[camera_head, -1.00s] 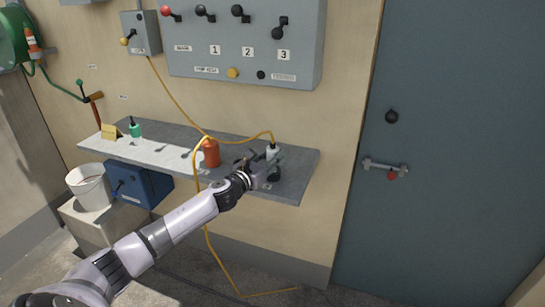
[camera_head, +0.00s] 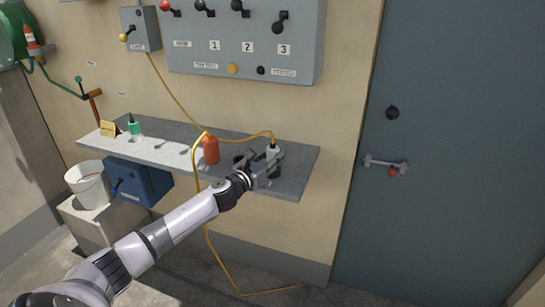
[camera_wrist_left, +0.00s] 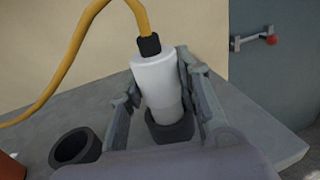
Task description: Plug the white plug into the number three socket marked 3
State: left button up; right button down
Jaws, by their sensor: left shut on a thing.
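The white plug (camera_head: 272,153) stands upright near the right end of the shelf, with a yellow cord from its black top. In the left wrist view, the white plug (camera_wrist_left: 157,82) has its lower end in a dark round socket (camera_wrist_left: 170,128); how deep it sits I cannot tell. My left gripper (camera_head: 267,162) is shut on the plug, one finger on each side. An empty dark socket (camera_wrist_left: 75,147) is to the left of it. No number shows on these sockets; my gripper and arm hide part of the shelf. My right gripper is not in view.
The grey shelf (camera_head: 160,152) also holds an orange bottle-like object (camera_head: 211,150) and a green one (camera_head: 134,127). The cord loops near the orange object and hangs to the floor. A panel (camera_head: 250,60) with levers marked 1, 2, 3 is above; a door (camera_head: 460,140) is right.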

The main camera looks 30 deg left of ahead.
pick_arm(q)
jog(key=shift+f+b, duration=0.75)
jog(key=shift+f, duration=0.05)
dwell(0.6)
jog(key=o, duration=1.3)
jog(key=shift+s, duration=0.1)
jog(key=s, duration=1.2)
jog(key=shift+a, duration=0.15)
